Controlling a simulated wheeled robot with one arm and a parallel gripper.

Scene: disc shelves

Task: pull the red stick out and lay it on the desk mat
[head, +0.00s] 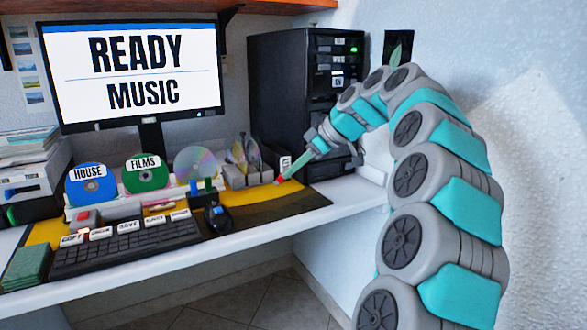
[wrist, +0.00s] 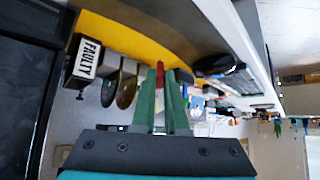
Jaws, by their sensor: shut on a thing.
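The red stick (head: 279,181) shows as a small red piece at the tips of my gripper (head: 283,178). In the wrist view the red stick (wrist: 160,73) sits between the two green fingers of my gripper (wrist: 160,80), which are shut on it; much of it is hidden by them. The yellow and dark desk mat (head: 285,208) lies below the fingertips, near its right part. In the wrist view the mat (wrist: 125,38) appears beyond the fingertips. I cannot tell whether the stick touches the mat. The black computer tower (head: 290,85) stands behind, apart from the stick.
The mouse (head: 217,218) and keyboard (head: 125,245) are farther left. The right part of the mat is clear.

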